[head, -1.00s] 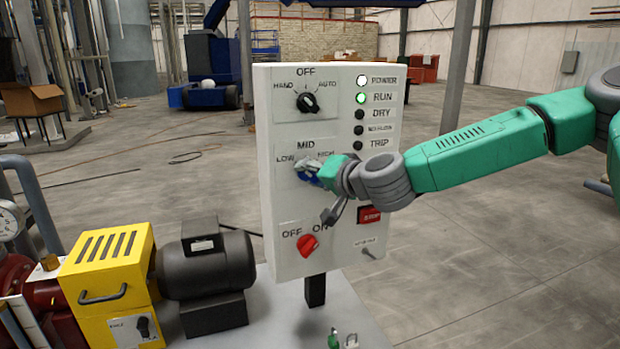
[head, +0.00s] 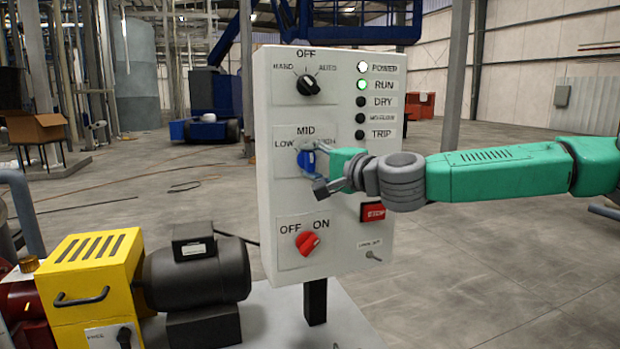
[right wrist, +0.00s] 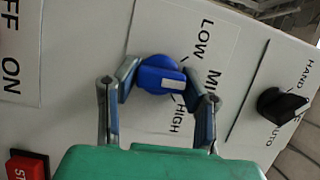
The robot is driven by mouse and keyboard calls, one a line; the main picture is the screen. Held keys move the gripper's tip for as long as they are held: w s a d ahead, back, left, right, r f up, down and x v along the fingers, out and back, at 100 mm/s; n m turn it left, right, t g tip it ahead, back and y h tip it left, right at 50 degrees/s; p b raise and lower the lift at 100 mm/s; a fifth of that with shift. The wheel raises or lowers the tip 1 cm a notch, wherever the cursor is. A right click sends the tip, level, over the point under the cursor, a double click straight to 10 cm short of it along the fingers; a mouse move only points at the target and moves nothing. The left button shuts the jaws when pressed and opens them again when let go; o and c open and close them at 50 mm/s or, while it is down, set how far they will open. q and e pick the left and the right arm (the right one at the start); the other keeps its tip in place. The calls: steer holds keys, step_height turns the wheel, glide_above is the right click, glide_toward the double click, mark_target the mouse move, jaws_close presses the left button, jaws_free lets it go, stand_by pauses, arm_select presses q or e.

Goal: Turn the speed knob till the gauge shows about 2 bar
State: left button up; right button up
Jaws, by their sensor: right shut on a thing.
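The blue speed knob (head: 306,160) sits on the middle plate of the white control panel, under LOW, MID and HIGH labels. The gripper partly covers the knob in the head view. No gauge face is visible now. My left gripper is not in view.
The control panel (head: 345,225) also has a black HAND/OFF/AUTO knob (head: 309,85), a red OFF/ON switch (head: 308,243) and a red stop button (head: 373,212). The POWER and RUN lamps are lit. A yellow-housed pump unit (head: 92,270) with a black motor (head: 200,275) stands left.

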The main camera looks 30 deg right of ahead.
steer(key=shift+f+m+b, duration=0.3)
steer(key=shift+f+b, duration=0.05)
steer(key=shift+f, duration=0.1)
steer(key=o, duration=1)
steer(key=shift+o, duration=0.7)
steer(key=shift+d+r, duration=0.15)
steer(key=shift+d, duration=0.05)
steer(key=shift+s, duration=0.1)
steer(key=s+d, duration=0.2)
steer(key=s, duration=0.9)
steer(key=shift+s, duration=0.35)
